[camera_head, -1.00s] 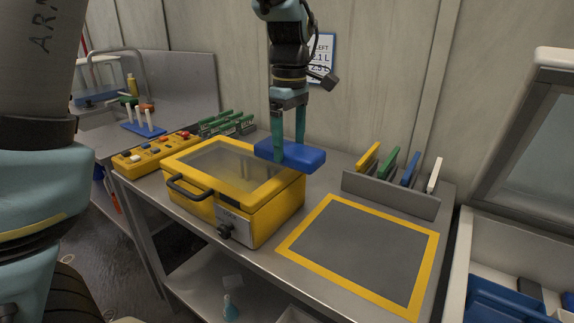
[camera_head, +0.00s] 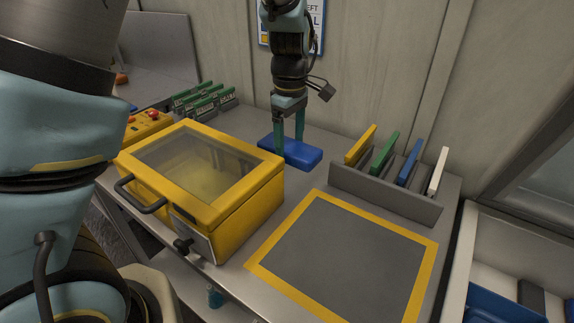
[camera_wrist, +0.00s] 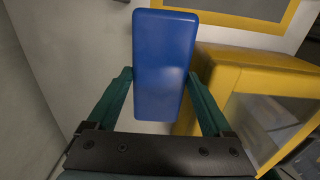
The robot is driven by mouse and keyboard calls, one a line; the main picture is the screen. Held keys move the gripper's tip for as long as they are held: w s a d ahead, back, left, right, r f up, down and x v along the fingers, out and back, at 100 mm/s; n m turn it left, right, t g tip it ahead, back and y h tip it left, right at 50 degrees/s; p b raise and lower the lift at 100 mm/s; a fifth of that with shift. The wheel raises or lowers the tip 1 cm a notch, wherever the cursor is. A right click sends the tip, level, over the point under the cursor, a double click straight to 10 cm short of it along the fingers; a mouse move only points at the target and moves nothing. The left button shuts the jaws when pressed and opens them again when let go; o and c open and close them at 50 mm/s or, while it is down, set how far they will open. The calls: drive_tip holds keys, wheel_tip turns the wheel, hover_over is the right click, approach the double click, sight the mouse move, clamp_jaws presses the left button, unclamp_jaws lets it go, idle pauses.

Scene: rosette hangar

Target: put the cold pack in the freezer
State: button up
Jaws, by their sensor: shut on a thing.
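The cold pack looks to be the blue slab (camera_head: 308,155), which also shows in the wrist view (camera_wrist: 165,60). My gripper (camera_head: 289,145) is shut on it from above, with one green finger on each side in the wrist view (camera_wrist: 160,80). The slab is low over the back of the table, behind the yellow box; I cannot tell whether it touches the tabletop. At the right edge stands a white chest (camera_head: 505,240) with a raised glass-paned lid (camera_head: 550,165), which may be the freezer. Its front part is cut off.
The yellow box (camera_head: 250,205) with a closed clear lid and black handle stands left of a yellow-framed grey mat (camera_head: 345,250). A grey rack (camera_head: 385,193) of coloured panels stands behind the mat. Green-topped cards (camera_head: 205,100) stand at the back left.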

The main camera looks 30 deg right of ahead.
wheel_tip(320, 180, down, 9)
drive_tip(key=shift+r+p, duration=0.15)
drive_tip(key=shift+p, duration=0.7)
drive_tip(key=o, duration=1.5)
drive_tip(key=shift+c, duration=0.2)
